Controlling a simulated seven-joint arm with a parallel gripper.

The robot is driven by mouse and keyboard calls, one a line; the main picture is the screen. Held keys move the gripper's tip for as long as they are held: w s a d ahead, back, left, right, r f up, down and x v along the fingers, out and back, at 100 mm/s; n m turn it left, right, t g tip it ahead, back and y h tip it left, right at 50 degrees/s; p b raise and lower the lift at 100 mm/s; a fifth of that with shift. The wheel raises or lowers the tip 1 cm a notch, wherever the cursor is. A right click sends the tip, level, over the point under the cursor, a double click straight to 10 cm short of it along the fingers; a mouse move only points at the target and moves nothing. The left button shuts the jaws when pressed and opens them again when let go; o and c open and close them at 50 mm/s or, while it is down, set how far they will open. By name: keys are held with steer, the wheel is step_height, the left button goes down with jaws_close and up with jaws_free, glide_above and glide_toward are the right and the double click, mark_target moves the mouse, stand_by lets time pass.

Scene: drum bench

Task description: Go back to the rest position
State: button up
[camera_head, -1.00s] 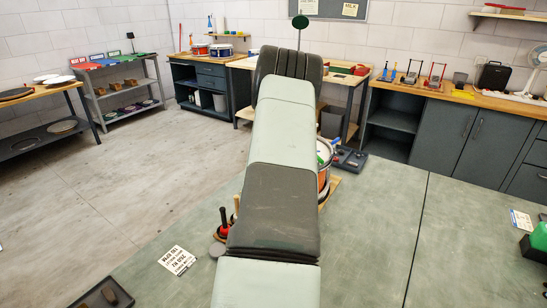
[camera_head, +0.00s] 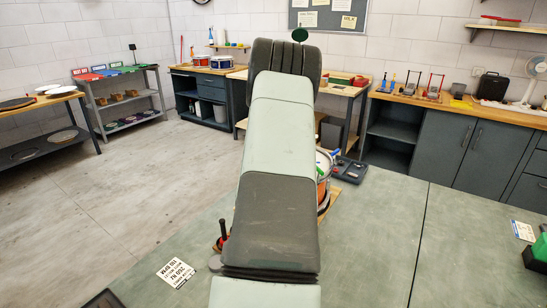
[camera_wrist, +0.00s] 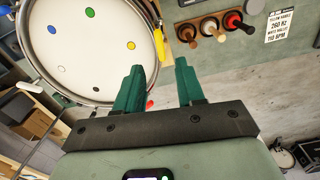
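My gripper (camera_wrist: 158,72) has two green fingers, open and apart, with nothing between them in the wrist view. The drum (camera_wrist: 92,45) lies at upper left there, a white head with coloured dots and a metal rim. In the head view my arm hides part of the drum (camera_head: 322,180) and all of my gripper. Several mallets stand in a wooden holder (camera_wrist: 212,27) at the top of the wrist view, apart from the fingers. One red-handled mallet (camera_head: 223,228) shows left of my arm in the head view.
A printed card (camera_head: 175,272) lies on the grey-green bench (camera_head: 375,240). A dark tray (camera_head: 350,168) is behind the drum, and a green item (camera_head: 537,250) sits at the right edge. The bench right of my arm is largely clear. Cabinets (camera_head: 460,145) line the back wall.

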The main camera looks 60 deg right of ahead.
steer(key=shift+r, duration=0.85)
steer(key=w+a+r+h, duration=0.1)
steer(key=w+a+r, duration=0.3)
steer(key=a, duration=0.3)
steer(key=w+a+r, duration=0.4)
steer(key=a, duration=0.3)
steer(key=a+r+n+t, duration=0.1)
steer(key=a+r, duration=0.2)
steer(key=a, duration=0.6)
steer(key=a+r+t, duration=0.1)
steer(key=a+r, duration=0.2)
steer(key=a, duration=0.5)
steer(key=s+a+r+t, duration=0.1)
steer(key=s+a, duration=0.2)
steer(key=a, duration=0.4)
steer(key=s+a+r, duration=0.1)
steer(key=s+a, duration=0.2)
steer(key=a, duration=0.5)
steer(key=s+a+t, duration=0.1)
steer(key=s+a, duration=0.3)
steer(key=s, duration=0.3)
steer(key=s+a+f+t+y, duration=0.1)
steer(key=s+a, duration=0.3)
steer(key=s, duration=0.4)
steer(key=shift+s+a+f+n+t, duration=0.15)
steer(key=shift+s+f+n+t, duration=0.05)
steer(key=shift+f+n+t, duration=0.1)
